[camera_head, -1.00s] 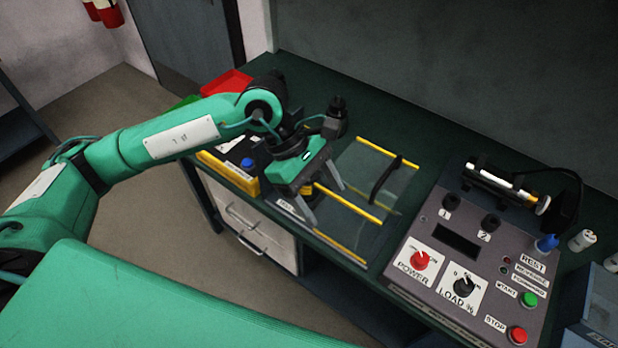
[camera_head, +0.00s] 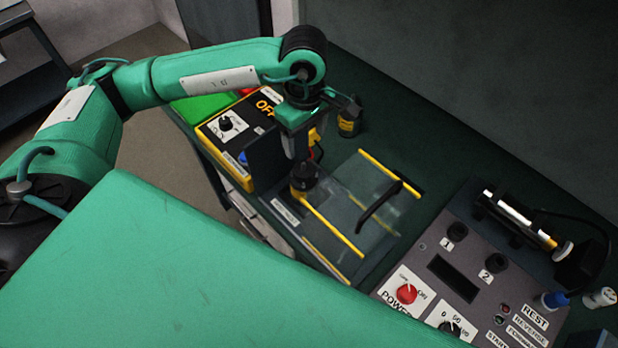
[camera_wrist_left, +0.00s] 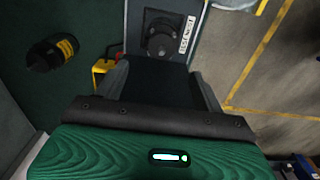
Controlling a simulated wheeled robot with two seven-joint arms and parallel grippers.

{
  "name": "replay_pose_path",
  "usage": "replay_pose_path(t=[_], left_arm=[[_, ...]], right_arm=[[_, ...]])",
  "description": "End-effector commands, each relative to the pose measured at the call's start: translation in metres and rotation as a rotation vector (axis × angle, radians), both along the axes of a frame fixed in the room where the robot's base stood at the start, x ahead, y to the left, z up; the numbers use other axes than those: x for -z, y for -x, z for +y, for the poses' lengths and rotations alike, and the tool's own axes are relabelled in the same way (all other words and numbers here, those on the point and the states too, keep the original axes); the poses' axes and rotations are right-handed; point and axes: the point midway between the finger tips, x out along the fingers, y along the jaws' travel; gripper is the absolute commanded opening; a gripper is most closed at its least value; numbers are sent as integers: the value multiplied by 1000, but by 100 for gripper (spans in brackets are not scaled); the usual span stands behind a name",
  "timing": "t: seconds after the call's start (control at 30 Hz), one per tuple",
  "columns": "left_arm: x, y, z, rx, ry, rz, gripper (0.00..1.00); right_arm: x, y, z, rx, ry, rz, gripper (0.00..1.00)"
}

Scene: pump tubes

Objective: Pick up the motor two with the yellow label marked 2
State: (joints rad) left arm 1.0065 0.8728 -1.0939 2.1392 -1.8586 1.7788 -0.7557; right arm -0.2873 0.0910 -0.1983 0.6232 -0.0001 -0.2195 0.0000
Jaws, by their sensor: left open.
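One black motor with a yellow label (camera_head: 349,120) stands on the bench behind and right of my left gripper. In the left wrist view it lies to the left (camera_wrist_left: 52,52); its number is too small to read. A second dark motor (camera_head: 304,178) with yellow at its base stands on a plate; the left wrist view shows a dark round part (camera_wrist_left: 160,38) beside a "TEST NEST" label. My left gripper (camera_head: 290,150) is open and points down just behind the second motor; its fingers (camera_wrist_left: 160,80) show nothing held. My right gripper is out of view.
A yellow-edged box with an "OFF" display (camera_head: 225,125) and green bin (camera_head: 200,105) stand left. A clear cover with yellow edges and black handle (camera_head: 380,205) lies right of the nest. A grey control panel (camera_head: 465,270) is farther right.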

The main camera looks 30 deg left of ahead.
Motion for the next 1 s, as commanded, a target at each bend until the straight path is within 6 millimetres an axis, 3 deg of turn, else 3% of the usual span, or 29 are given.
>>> replay_pose_path(t=[0.1, 0.23, 0.47, 0.6, 0.8, 1.0], left_arm=[[23, 1, 0, -1, -1, 6, 70], [44, 1, 0, 0, 1, 4, 70], [60, 1, 1, -1, 0, 2, 70], [74, 2, 3, -1, 1, 4, 70], [102, 2, 4, -1, 2, 4, 70], [111, 2, 4, 0, 1, -1, 70]], right_arm=[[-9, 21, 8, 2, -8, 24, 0], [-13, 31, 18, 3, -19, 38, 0], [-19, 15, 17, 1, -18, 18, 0], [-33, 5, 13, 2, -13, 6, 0], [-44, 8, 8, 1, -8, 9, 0], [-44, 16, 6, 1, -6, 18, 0]])
